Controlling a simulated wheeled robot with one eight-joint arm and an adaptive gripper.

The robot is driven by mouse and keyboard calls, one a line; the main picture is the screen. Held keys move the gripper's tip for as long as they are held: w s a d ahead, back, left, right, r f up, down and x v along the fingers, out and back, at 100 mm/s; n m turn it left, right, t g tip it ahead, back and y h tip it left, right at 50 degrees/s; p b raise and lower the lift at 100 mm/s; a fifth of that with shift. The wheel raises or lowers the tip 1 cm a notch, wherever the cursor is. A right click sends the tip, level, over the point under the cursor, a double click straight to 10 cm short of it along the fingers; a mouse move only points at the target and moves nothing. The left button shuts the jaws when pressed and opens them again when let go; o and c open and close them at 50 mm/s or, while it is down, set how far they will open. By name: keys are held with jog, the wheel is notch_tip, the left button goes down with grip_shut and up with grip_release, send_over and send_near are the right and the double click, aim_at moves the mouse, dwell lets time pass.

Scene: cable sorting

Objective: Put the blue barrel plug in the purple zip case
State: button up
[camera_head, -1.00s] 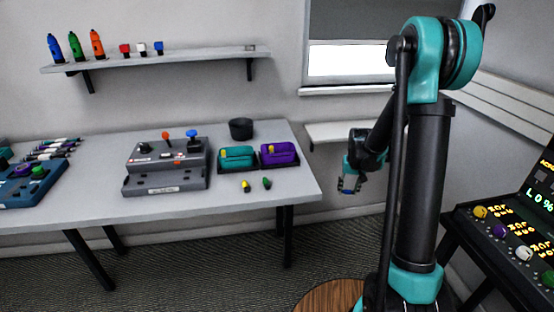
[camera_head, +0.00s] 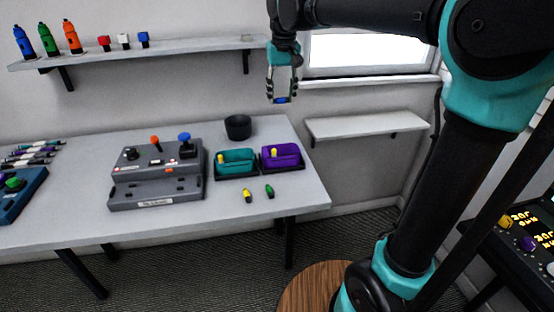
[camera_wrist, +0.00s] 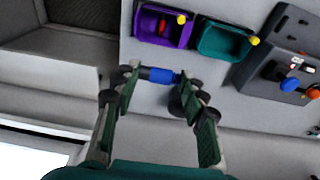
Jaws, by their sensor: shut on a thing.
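My gripper (camera_head: 282,92) is in the air above the back of the table, at the height of the wall shelf. It is shut on the blue barrel plug (camera_wrist: 159,75), which lies crosswise between the fingertips in the wrist view. The plug also shows as a small blue spot in the head view (camera_head: 281,100). The purple zip case (camera_head: 284,148) stands open on the table's right part, below my gripper. In the wrist view the purple case (camera_wrist: 147,30) is beyond the fingertips, with something red inside.
A teal case (camera_head: 237,155) stands left of the purple one, with a black cup (camera_head: 238,127) behind. A yellow plug (camera_head: 247,195) and a green plug (camera_head: 269,191) lie in front. A grey joystick console (camera_head: 157,172) is further left. A small wall shelf (camera_head: 365,124) is at right.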

aim_at(281, 150)
notch_tip(281, 150, down, 20)
jog(key=shift+r, duration=0.15)
dwell(0.4)
jog(key=shift+f, duration=0.6)
jog(key=o, duration=1)
jog(key=shift+o, duration=0.2)
jog(key=shift+r, duration=0.1)
notch_tip(281, 150, up, 13)
jog(key=s, duration=0.2)
jog(key=shift+d, duration=0.15)
jog(key=shift+w, duration=0.1)
